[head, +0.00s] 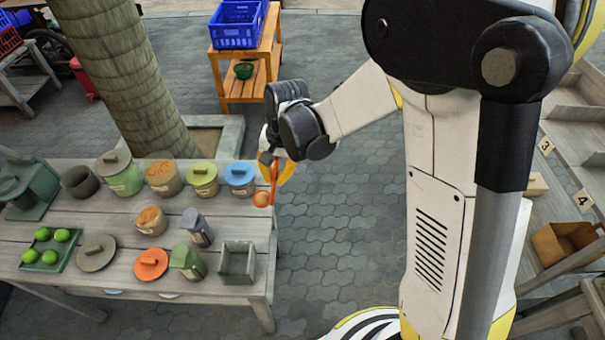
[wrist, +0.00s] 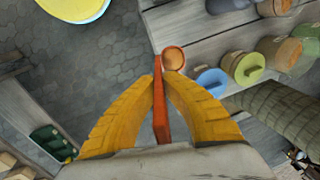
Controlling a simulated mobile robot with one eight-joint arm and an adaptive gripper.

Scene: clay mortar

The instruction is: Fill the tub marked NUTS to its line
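My gripper (head: 276,166) is shut on the red handle of a scoop (wrist: 161,108). The handle stands between the yellow fingers. The scoop's round bowl (head: 262,199) looks orange-brown and is held at the table's right edge; I cannot tell whether it is filled. Two lidless clear tubs with brown contents stand on the table, a back tub (head: 163,178) and a front tub (head: 151,219). Lidded tubs stand beside them: a grey-lidded tub (head: 120,176), a green-lidded tub (head: 202,180) and a blue-lidded tub (head: 240,179). No NUTS mark or fill line is readable.
A grey lid (head: 96,253) and an orange lid (head: 150,264) lie near the front. A tray (head: 30,265) of green balls, a grey canister (head: 197,229), a green canister (head: 188,263) and an open grey box (head: 238,263) are also there. A tree trunk (head: 133,80) rises behind.

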